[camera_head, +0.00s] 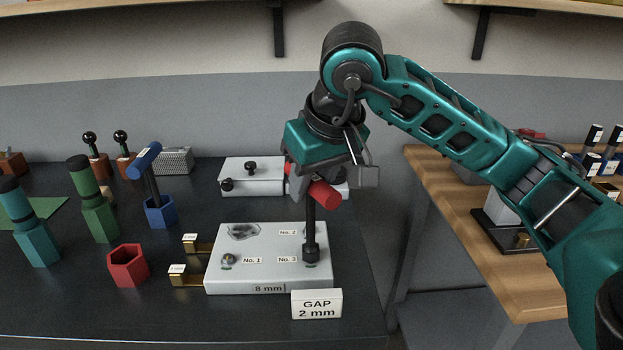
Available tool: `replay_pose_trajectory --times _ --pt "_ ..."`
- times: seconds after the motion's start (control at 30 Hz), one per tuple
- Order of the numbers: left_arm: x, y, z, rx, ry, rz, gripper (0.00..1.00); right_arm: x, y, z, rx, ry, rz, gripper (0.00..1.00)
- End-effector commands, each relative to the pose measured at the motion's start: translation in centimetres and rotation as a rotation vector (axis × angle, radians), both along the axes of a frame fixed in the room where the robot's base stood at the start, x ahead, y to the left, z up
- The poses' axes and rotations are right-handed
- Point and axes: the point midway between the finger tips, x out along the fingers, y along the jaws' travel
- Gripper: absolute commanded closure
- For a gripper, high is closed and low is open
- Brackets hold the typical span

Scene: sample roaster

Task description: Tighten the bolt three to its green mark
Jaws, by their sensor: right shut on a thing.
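A grey block marked 8 mm (223,285) lies on the dark bench with labels No. 1, No. 2 and No. 3. My right gripper (314,185) is shut on the red handle (325,194) of a T-shaped wrench. Its dark shaft (311,222) stands upright, with the socket (310,252) down at the No. 3 spot. The socket hides bolt three, and I cannot make out its green mark. The bolt at No. 1 (229,259) shows in the open. My left gripper is not in view.
A sign reading GAP 2 mm (316,304) stands before the block. Two brass tabs (187,280) stick out at its left. An empty red hex holder (128,266), a blue wrench (146,161) in its holder, and green (93,200) and teal (29,225) tools stand left. A grey fixture (252,176) lies behind.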

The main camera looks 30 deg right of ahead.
Motion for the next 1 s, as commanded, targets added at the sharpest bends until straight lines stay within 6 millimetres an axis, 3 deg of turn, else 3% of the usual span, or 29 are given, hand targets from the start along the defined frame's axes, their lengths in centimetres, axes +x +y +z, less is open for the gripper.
replay_pose_trajectory --times 0.47,1.0 --pt "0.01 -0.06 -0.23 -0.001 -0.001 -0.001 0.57 0.02 0.02 -0.20 0.000 -0.002 -0.013 1.00" --pt "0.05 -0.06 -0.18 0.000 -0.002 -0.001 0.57 0.13 0.07 -0.03 -0.002 -0.006 -0.530 1.00"
